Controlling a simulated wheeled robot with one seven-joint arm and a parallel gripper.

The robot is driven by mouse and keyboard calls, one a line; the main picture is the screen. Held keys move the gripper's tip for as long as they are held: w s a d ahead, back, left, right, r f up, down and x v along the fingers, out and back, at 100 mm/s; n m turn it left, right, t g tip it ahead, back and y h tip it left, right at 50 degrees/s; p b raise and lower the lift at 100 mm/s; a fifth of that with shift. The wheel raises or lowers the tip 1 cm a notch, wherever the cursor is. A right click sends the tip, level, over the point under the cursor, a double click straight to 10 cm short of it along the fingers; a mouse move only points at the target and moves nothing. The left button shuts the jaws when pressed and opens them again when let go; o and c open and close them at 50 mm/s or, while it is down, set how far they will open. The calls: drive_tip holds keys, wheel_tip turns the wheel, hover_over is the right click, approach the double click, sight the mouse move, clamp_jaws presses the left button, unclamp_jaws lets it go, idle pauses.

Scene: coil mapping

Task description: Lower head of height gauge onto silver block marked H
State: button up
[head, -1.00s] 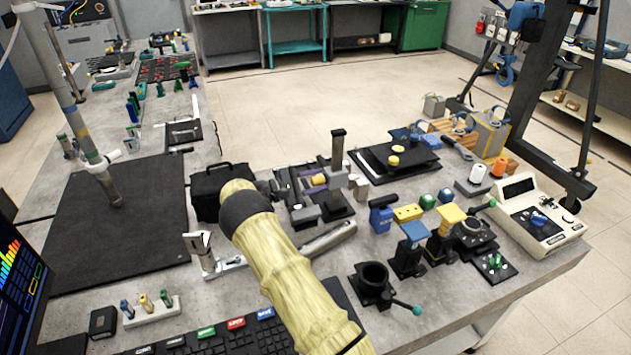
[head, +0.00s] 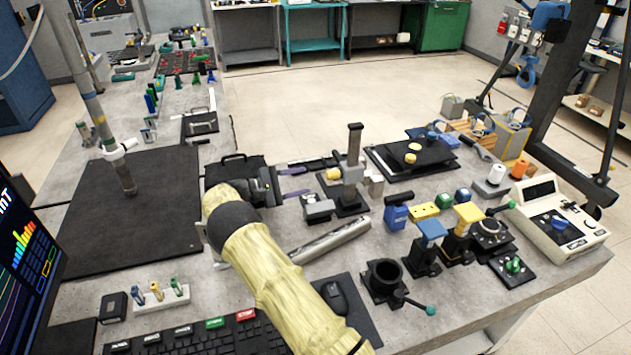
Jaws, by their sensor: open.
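The height gauge (head: 353,142) stands upright on its dark base, right of my gripper. Its grey head sits on the column, with a yellow knob (head: 333,174) facing my gripper. A silver block (head: 318,207) lies in front and left of the column. Another small silver block (head: 376,185) stands to its right. I cannot read an H on either, nor tell whether the head touches a block. My gripper (head: 307,182) is open and empty, its two purple fingers apart, pointing right, with a gap to the knob. My forearm hides part of the bench.
A silver bar (head: 330,236) lies in front of the gauge. Blue and yellow stands (head: 430,232) and a black ring fixture (head: 384,279) are at the right.

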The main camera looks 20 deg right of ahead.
drive_tip(key=shift+a, duration=1.1)
drive_tip(key=shift+d, duration=0.1)
drive_tip(key=c, duration=0.5)
drive_tip(key=shift+s+d, duration=0.15)
drive_tip(key=shift+d, duration=0.1)
drive_tip(key=c, duration=0.4)
drive_tip(key=s+d+y, duration=0.2)
drive_tip(key=s+d+m+g+y, duration=0.1)
drive_tip(key=s+d+y, duration=0.1)
drive_tip(key=d, duration=0.1)
drive_tip(key=shift+s+f+y, duration=0.2)
drive_tip(key=shift+s+y, duration=0.15)
drive_tip(key=shift+y, duration=0.05)
clamp_jaws()
drive_tip(key=s+a+r+m+t+y, duration=0.1)
drive_tip(key=s+y, duration=0.3)
drive_tip(key=s, duration=0.5)
drive_tip(key=s+a+r+m+t+y, duration=0.1)
drive_tip(key=s+a+m+y, duration=0.3)
drive_tip(key=s, duration=0.6)
drive_tip(key=s+a+r+m+t+y, duration=0.1)
drive_tip(key=s+y, duration=0.4)
drive_tip(key=s, duration=0.5)
drive_tip(key=shift+a+m+t, duration=0.3)
drive_tip(key=shift+a+m, duration=0.35)
drive_tip(key=shift+m, duration=0.35)
drive_tip(key=shift+w, duration=0.1)
